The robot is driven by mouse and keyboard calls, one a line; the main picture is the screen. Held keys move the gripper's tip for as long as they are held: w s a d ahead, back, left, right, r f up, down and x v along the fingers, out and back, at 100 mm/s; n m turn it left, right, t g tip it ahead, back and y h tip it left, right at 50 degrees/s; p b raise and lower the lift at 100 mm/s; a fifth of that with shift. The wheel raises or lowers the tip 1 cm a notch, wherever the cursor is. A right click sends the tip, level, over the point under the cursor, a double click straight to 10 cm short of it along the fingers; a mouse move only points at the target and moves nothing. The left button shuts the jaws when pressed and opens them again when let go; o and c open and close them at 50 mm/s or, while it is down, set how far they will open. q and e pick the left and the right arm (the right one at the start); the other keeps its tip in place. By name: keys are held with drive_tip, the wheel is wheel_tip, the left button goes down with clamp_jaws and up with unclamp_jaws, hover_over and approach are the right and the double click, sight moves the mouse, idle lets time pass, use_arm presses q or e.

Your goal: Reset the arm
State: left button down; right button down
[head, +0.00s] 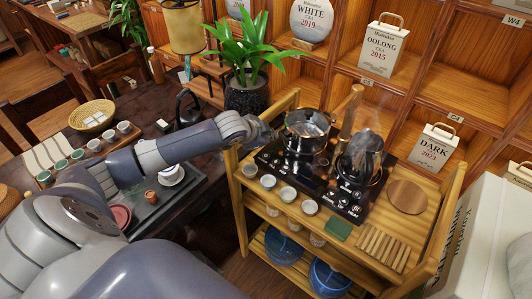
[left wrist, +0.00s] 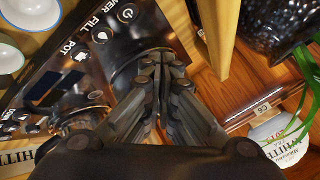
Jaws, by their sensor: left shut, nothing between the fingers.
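My left arm comes in from the left in the head view and reaches over the tea table to the left edge of the wooden tea cart (head: 240,205). My left gripper (head: 272,137) is beside the left side of a glass pot (head: 307,132) on the black stove panel (head: 335,192); I cannot tell if they touch. In the left wrist view the gripper (left wrist: 163,65) is shut and empty, its fingers together, with the labelled panel (left wrist: 75,55) behind. My right gripper is not in view.
A steaming kettle (head: 363,157) stands right of the pot. Several small cups (head: 288,194) line the cart's left front. A potted plant (head: 247,95) stands behind my gripper. A tea tray (head: 160,205) lies under my arm. Shelves with tea packages (head: 384,48) are behind.

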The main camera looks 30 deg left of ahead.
use_arm(q)
drive_tip(key=shift+f, duration=0.1)
idle(0.7)
drive_tip(key=shift+g+h, duration=0.7)
drive_tip(key=shift+g, duration=0.1)
drive_tip(key=s+d+f, duration=0.2)
drive_tip(key=d, duration=0.1)
drive_tip(key=s+d+f, duration=0.2)
drive_tip(key=s+d, duration=0.1)
drive_tip(key=d, duration=0.1)
drive_tip(key=s+d+f, duration=0.2)
drive_tip(key=s+d, duration=0.1)
drive_tip(key=d, duration=0.1)
drive_tip(key=shift+s, duration=0.15)
drive_tip(key=s+d+f+n+g+y, duration=0.1)
drive_tip(key=s+d+n+g, duration=0.2)
drive_tip(key=s, duration=1)
drive_tip(key=s+d+n+g, duration=0.15)
drive_tip(key=s+n, duration=0.25)
drive_tip(key=s, duration=0.9)
wheel_tip(320, 180, down, 28)
drive_tip(key=s+r, duration=0.1)
drive_tip(key=s, duration=0.1)
drive_tip(key=s+a+f+g, duration=0.2)
drive_tip(key=s+f, duration=1.4)
drive_tip(key=shift+a+m, duration=0.15)
drive_tip(key=shift+m, duration=0.15)
